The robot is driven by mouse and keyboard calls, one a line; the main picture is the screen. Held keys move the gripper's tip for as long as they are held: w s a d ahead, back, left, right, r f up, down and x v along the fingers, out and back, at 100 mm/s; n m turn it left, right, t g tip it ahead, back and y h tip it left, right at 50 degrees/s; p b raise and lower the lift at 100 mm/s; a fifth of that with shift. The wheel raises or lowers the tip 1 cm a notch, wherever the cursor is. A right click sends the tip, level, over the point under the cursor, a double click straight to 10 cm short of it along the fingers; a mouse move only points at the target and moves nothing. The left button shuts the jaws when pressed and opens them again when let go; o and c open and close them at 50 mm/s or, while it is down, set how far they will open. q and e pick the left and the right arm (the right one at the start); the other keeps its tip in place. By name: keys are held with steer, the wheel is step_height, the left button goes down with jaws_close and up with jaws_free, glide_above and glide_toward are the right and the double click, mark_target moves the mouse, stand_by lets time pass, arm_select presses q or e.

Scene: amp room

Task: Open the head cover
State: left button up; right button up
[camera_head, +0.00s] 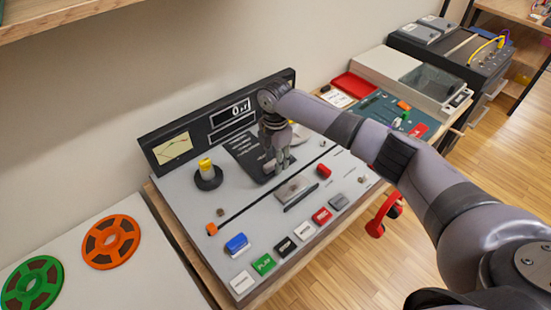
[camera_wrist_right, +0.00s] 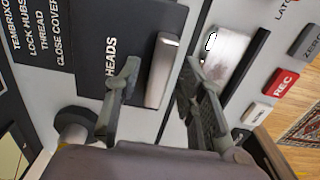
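A tape machine (camera_head: 190,205) with a light grey deck stands on the table in the head view. A dark panel with white lettering (camera_head: 245,150) lies on its deck; in the wrist view the panel (camera_wrist_right: 95,70) reads "HEADS". A pale upright bar (camera_wrist_right: 163,72) stands at its edge; I cannot tell if it is the cover's handle. My right gripper (camera_head: 279,168) points down over the deck. Its fingers (camera_wrist_right: 160,78) are open around the bar, apparently not touching it. A silver block (camera_wrist_right: 228,52) lies beside the right finger, also in the head view (camera_head: 294,188). My left gripper is not in view.
Coloured buttons, including blue (camera_head: 237,244) and green (camera_head: 263,264), line the front. A black knob with a yellow top (camera_head: 207,172) stands at left. Orange (camera_head: 111,259) and green (camera_head: 16,292) reels lie farther left. Red headphones (camera_head: 383,213) are at the right edge.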

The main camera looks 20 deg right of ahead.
steer(key=shift+r, duration=0.1)
step_height(320, 180, up, 12)
stand_by(0.5)
stand_by(0.5)
